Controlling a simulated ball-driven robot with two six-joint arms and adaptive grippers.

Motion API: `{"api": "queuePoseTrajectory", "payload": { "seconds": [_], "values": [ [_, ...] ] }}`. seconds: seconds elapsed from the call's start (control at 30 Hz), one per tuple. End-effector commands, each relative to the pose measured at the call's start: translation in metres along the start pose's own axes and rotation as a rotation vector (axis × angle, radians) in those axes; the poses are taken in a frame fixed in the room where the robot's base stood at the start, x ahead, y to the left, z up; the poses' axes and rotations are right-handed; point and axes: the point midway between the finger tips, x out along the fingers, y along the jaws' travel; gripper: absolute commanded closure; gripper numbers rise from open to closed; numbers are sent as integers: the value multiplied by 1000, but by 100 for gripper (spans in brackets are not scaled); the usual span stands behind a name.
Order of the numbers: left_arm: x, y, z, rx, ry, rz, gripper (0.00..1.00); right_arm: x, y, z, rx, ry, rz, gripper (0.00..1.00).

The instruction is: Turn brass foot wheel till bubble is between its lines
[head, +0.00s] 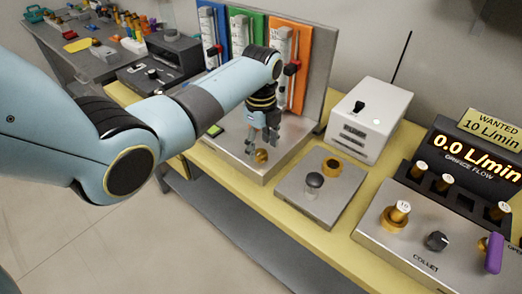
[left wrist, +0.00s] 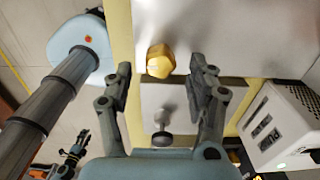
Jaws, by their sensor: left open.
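The brass foot wheel (head: 261,156) sits at the front edge of the grey metal base plate (head: 232,146). My left gripper (head: 262,143) points down just above it, open. In the left wrist view the brass wheel (left wrist: 160,61) shows between and a little beyond the spread fingers (left wrist: 161,75), with gaps on both sides. A small yellow-green window (head: 215,130) on the plate, partly beside my arm, may be the bubble level; bubble and lines are too small to read. A small dark shape at the lower left of the wrist view may be my right gripper (left wrist: 78,146).
Blue, green and orange panels with gauges (head: 285,50) stand behind the plate. To the right are a grey pad (head: 335,193) with a black-topped knob (head: 314,180), a white box (head: 368,120) with an antenna, and an orifice flow console (head: 450,215).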

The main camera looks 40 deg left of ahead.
Motion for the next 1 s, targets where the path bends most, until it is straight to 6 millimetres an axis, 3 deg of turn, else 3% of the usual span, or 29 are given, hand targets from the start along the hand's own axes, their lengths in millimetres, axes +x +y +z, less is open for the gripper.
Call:
{"api": "queuePoseTrajectory", "payload": {
  "seconds": [0.2,0.5,0.93,1.0],
  "values": [
    [23,-1,0,-1,0,-1,43,3,1,0,-1,0,2,60],
    [25,-1,0,-1,0,-2,43,3,3,0,-2,0,4,60],
    [25,0,0,-1,0,-2,98,3,3,0,-2,0,4,60],
    [25,0,0,-2,-1,-2,98,3,3,0,-2,0,4,60]
  ]
}}
